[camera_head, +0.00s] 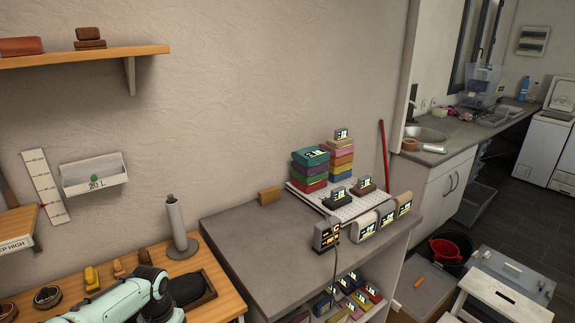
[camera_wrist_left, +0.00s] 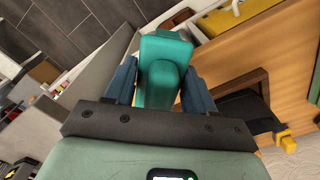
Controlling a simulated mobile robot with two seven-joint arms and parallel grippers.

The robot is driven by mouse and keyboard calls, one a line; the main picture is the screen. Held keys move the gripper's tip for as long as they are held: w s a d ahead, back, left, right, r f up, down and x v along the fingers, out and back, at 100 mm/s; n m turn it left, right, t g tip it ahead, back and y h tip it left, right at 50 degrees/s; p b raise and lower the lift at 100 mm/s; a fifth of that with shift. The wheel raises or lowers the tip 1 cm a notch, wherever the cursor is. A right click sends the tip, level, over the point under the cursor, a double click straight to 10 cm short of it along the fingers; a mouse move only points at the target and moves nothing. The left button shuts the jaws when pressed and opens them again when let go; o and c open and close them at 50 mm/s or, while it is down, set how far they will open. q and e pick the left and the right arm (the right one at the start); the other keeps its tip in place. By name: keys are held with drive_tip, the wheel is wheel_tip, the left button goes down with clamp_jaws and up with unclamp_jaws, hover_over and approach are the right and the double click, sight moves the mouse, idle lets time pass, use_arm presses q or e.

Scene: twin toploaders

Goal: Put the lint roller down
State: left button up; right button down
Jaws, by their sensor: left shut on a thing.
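My left gripper (camera_wrist_left: 160,82) is shut on a teal, rounded block-like thing (camera_wrist_left: 166,50), seen end-on between its two blue fingers in the left wrist view. It is taken to be the lint roller; its far end is hidden, so I cannot make out a roll. A wooden worktop (camera_wrist_left: 285,65) lies beyond and to the right of it. Whether the held thing touches any surface cannot be told. In the head view my mint left arm (camera_head: 125,298) comes in at the bottom left, over the wooden worktop (camera_head: 222,273); its fingers are not visible there. My right gripper is not in view.
A dark pad in a brown frame (camera_head: 196,290) lies near my left arm. A grey cylinder on a round base (camera_head: 176,222) stands behind it, with yellow and brown pieces (camera_head: 92,277) to the left. The grey counter (camera_head: 245,232) has bare room at its left.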

use_arm(q)
drive_tip(key=d+f, duration=0.4)
drive_tip(key=d, duration=0.3)
drive_tip(key=d+f, duration=0.5)
drive_tip(key=d, duration=0.3)
drive_tip(key=shift+d+f+n, duration=0.15)
drive_tip(key=shift+n, duration=0.15)
